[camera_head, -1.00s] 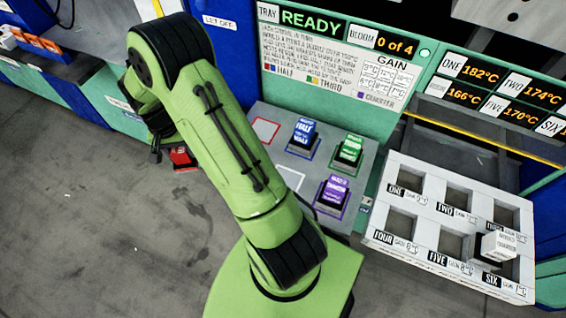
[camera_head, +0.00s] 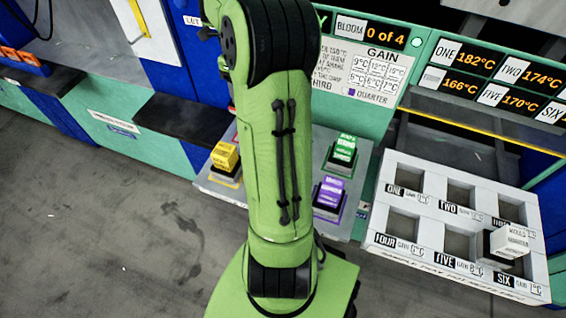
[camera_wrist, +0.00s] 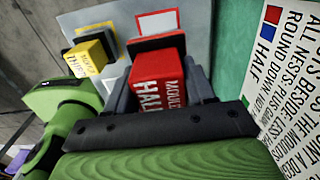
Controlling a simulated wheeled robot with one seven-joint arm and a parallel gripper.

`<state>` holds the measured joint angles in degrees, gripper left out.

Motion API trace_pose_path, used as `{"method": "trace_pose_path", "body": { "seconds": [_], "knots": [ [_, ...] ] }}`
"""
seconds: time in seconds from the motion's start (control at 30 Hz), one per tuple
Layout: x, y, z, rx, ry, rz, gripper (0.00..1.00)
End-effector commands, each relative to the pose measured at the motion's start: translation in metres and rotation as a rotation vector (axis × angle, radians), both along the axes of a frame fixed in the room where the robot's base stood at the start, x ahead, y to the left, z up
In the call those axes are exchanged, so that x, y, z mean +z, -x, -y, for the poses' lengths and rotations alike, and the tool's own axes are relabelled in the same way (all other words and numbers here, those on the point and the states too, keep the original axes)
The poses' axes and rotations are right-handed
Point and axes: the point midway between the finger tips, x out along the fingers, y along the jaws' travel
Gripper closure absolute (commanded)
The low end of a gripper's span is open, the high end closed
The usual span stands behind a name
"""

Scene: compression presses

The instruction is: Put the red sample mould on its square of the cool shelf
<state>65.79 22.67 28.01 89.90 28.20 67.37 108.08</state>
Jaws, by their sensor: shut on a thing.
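The red sample mould (camera_wrist: 157,82) is between the fingers of my gripper (camera_wrist: 160,72) in the wrist view. It has white lettering and a black end. My gripper is shut on it. A red-outlined white square (camera_wrist: 158,22) on the grey cool shelf (camera_wrist: 204,20) shows just past the mould. I cannot tell whether the mould touches the shelf. In the head view my arm hides my gripper, most of the mould and the red square. The cool shelf (camera_head: 326,138) shows on both sides of my arm.
A yellow mould (camera_head: 225,156) stands on the shelf left of my arm, also close by in the wrist view (camera_wrist: 88,55). Green (camera_head: 343,150) and purple (camera_head: 330,191) moulds stand to the right. A tray (camera_head: 413,203) holds a white mould (camera_head: 509,240) farther right.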

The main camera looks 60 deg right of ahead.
Motion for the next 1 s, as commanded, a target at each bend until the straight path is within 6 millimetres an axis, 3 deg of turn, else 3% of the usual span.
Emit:
{"method": "trace_pose_path", "body": {
  "seconds": [0.57,1.0],
  "knots": [
    [-0.094,0.001,0.0,-0.012,-0.002,0.001,1.0],
    [-0.101,0.0,0.001,-0.012,0.002,0.002,1.0]
  ]
}}
